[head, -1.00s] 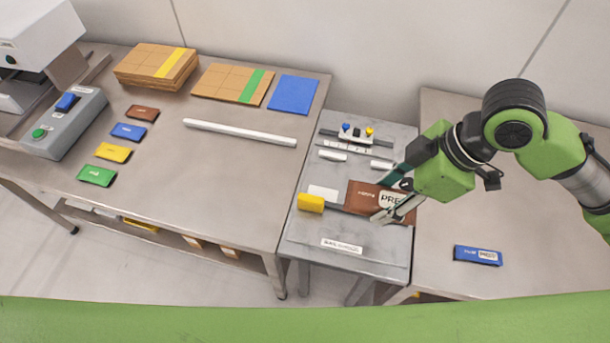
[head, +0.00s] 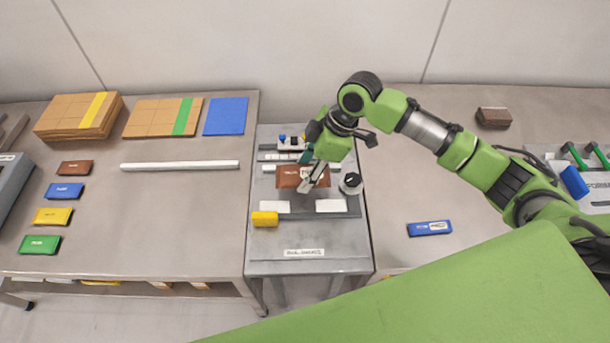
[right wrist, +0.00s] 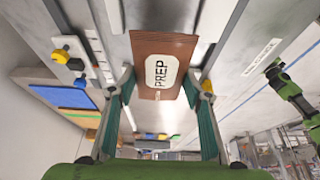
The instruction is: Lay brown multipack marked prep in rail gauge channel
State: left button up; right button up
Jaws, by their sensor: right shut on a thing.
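The brown multipack marked PREP (head: 289,177) is held in my right gripper (head: 316,178), which is shut on it. In the right wrist view the pack (right wrist: 163,55) lies between the two teal fingers (right wrist: 158,90), its PREP label facing the camera. The pack appears raised above the grey rail gauge (head: 300,228) on the small middle table; the pack and gripper hide part of the gauge and its channel. A green arm with a dark end (right wrist: 276,72), probably my left, shows at the right of the wrist view; its jaw state is unclear.
On the gauge are a yellow block (head: 265,219), white pads (head: 330,206) and a black-and-white knob (head: 350,183). A blue pack (head: 429,229) lies on the right table. Coloured packs, a white bar (head: 180,165) and cardboard stacks (head: 80,116) lie on the left table.

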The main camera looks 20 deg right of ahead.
jog(key=shift+w+f, duration=0.2)
jog(key=shift+f, duration=0.05)
notch_tip(320, 180, down, 3)
jog(key=shift+p, duration=0.65)
jog(key=shift+f, duration=0.1)
jog(key=shift+f, duration=0.1)
jog(key=o, duration=1.2)
jog(key=b+v, duration=0.1)
jog(key=v, duration=1.1)
